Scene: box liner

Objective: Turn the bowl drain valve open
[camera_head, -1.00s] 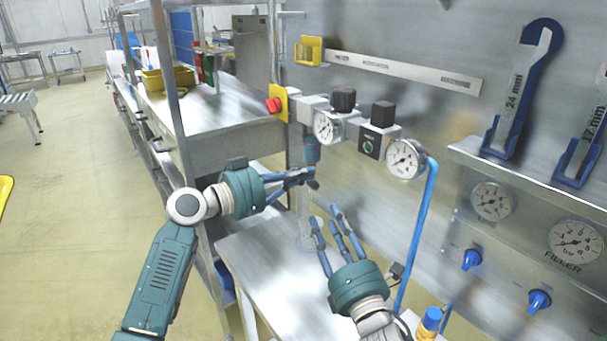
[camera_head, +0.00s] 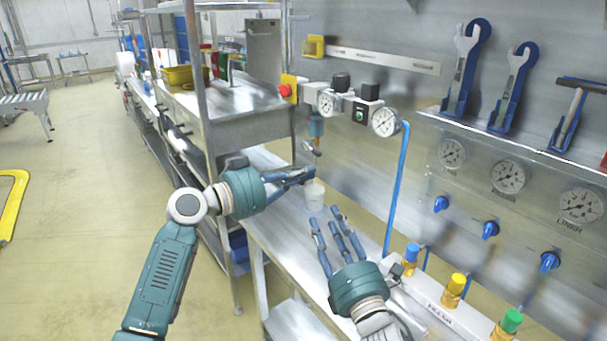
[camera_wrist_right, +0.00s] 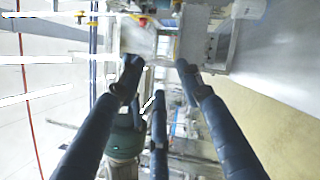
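The blue filter bowl (camera_head: 315,128) hangs below the air unit in the head view. A small dark fitting at its lower end, apparently the drain valve (camera_head: 311,149), sits just above my left fingertips. My left gripper (camera_head: 302,175) points right below it, with a visible gap. Its fingers overlap in the view, so their opening is unclear. A translucent cup (camera_head: 314,195) stands on the steel bench (camera_head: 283,232) below the bowl, partly behind the left fingers. My right gripper (camera_head: 328,222) is open and empty above the bench, nearer; its spread fingers also show in the wrist view (camera_wrist_right: 158,78).
Gauges (camera_head: 385,122), a red knob (camera_head: 285,90) and a blue hose (camera_head: 397,190) belong to the air unit. Wrenches (camera_head: 463,65) hang on the right panel above blue knobs (camera_head: 490,229). Coloured-capped fittings (camera_head: 452,289) stand at the lower right. The floor at left is mostly clear.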

